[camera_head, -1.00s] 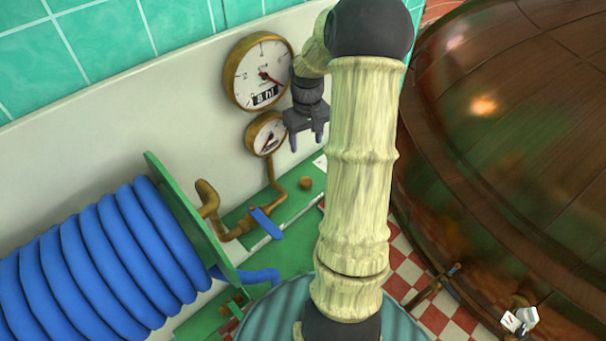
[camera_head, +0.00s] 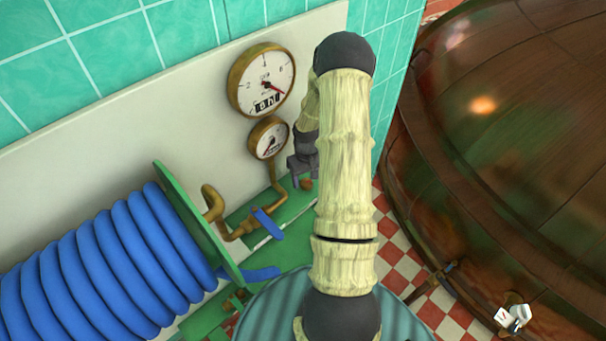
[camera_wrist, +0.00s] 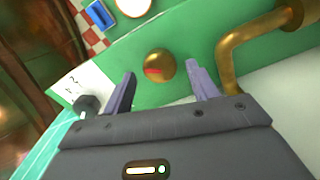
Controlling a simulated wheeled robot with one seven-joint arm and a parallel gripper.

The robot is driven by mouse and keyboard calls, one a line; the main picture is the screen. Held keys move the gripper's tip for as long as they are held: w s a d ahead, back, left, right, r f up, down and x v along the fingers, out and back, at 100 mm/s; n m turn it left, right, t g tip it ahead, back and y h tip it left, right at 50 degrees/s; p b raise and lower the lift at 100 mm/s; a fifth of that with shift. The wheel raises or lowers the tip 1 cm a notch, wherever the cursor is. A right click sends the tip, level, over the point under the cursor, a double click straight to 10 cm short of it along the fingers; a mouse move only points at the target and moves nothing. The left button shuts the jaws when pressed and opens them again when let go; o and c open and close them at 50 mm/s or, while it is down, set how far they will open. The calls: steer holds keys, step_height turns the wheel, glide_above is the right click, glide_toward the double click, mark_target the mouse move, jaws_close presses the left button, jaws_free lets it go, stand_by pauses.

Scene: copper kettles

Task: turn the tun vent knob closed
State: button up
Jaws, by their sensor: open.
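The vent knob is a small round brass knob (camera_wrist: 159,62) with a red mark on its face, set on a green surface. In the head view the knob (camera_head: 306,185) shows just below my gripper (camera_head: 304,178), partly hidden by it. My gripper (camera_wrist: 161,70) is open and empty. In the wrist view its two fingertips lie to the left and right of the knob, with gaps on both sides. I cannot tell whether the tips have come down level with it.
A brass pipe (camera_wrist: 232,55) bends close to the right finger. A white label (camera_wrist: 85,84) lies left of the knob. Two gauges (camera_head: 262,80) hang on the wall, a blue lever (camera_head: 268,223) and blue hose (camera_head: 110,260) are left, and a copper kettle (camera_head: 510,150) is right.

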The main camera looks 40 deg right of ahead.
steer(key=shift+f, duration=0.3)
steer(key=c, duration=1)
